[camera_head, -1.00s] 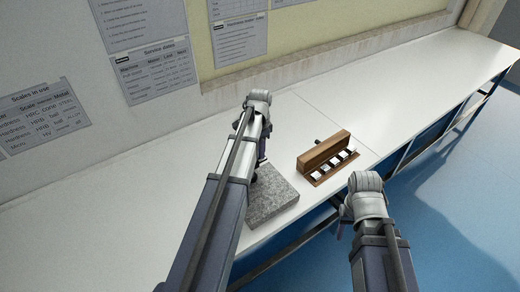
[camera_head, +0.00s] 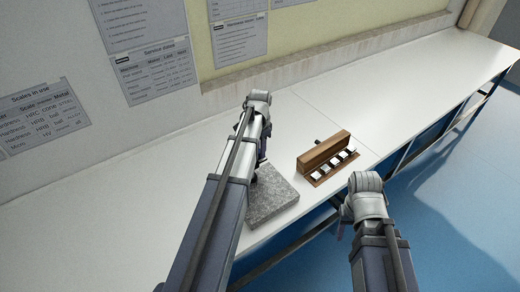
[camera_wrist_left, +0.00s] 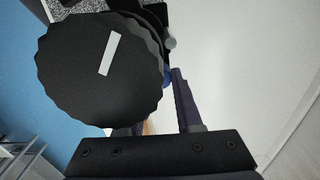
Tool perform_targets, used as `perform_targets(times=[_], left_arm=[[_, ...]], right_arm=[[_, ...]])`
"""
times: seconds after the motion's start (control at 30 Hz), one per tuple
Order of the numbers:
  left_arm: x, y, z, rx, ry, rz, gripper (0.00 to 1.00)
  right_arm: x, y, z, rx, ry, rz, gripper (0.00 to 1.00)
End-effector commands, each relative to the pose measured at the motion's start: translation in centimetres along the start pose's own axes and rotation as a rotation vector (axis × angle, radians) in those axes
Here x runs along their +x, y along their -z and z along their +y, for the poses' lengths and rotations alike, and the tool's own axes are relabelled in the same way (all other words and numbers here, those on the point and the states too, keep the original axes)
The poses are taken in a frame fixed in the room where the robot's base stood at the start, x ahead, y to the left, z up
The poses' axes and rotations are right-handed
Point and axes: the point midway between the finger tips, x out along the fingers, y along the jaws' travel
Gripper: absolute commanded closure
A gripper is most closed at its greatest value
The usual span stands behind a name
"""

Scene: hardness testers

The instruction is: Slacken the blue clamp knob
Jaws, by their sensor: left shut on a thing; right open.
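In the left wrist view a large black knob (camera_wrist_left: 100,70) with a scalloped rim and a white bar mark fills the upper left. A small patch of blue, likely the blue clamp knob (camera_wrist_left: 167,78), shows behind its right edge. My left gripper (camera_wrist_left: 160,90) is shut on it; one finger shows on the right, the other is mostly hidden behind the black knob. In the head view my left gripper (camera_head: 262,156) is over the far left part of a grey granite block (camera_head: 272,202), and my arm hides most of the device there. My right gripper (camera_head: 342,228) is open and empty, off the bench's front edge.
An open wooden case (camera_head: 325,150) with several small blocks stands on the white bench (camera_head: 400,95) right of the granite. The bench is clear further right. The wall with posted sheets (camera_head: 155,70) runs behind.

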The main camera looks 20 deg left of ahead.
Motion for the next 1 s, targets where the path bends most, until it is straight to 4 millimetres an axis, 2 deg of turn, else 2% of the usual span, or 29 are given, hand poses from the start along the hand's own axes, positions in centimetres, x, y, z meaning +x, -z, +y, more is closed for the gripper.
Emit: perform_targets(times=[0.6, 1.0], left_arm=[[0.01, -0.03, -0.04, -0.561, 0.0, 0.0, 1.0], [0.01, -0.04, -0.05, -0.797, 0.0, 0.0, 1.0]], right_arm=[[0.01, 0.0, 0.0, 0.0, 0.0, 0.0, 0.5], [0.01, 0.0, 0.0, 0.0, 0.0, 0.0, 0.5]])
